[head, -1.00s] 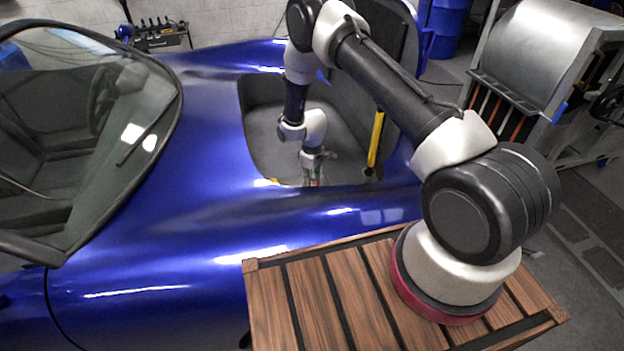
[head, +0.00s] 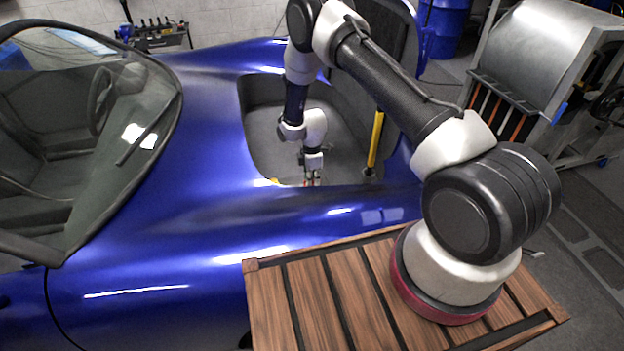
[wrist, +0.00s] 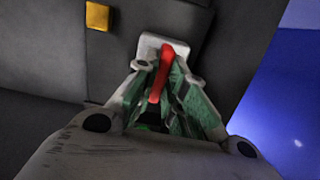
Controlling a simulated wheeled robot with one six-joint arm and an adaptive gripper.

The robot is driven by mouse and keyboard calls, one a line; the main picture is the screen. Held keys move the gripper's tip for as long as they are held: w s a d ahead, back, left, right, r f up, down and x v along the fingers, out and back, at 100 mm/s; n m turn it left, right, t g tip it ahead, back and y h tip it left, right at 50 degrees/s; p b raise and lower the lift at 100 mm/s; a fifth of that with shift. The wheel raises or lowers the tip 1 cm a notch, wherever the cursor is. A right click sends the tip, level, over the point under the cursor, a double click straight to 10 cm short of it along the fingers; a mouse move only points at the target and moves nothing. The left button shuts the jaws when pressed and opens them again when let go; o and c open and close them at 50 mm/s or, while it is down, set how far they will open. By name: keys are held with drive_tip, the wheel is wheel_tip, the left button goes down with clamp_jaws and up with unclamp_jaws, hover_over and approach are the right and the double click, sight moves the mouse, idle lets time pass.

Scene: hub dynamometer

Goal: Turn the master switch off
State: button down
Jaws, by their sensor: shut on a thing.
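The master switch shows in the wrist view as a red lever (wrist: 163,72) on a pale mounting plate (wrist: 151,47) fixed to the dark wall of the bay. My gripper (wrist: 164,82) reaches to it, with its green-padded fingers on either side of the red lever and closed on it. The fingers hide part of the lever. In the head view my gripper (head: 312,178) is down inside the open bay of the blue car, near its front edge. The switch is too small there to make out clearly.
The blue car body (head: 190,190) surrounds the open bay (head: 262,120). A yellow strut (head: 375,140) stands at the bay's right side. A small yellow block (wrist: 98,15) sits on the wall near the switch. The bay's edge is close to my gripper.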

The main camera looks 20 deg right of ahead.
idle(0.4)
drive_tip(key=c, duration=1.5)
unclamp_jaws()
wheel_tip(320, 180, up, 12)
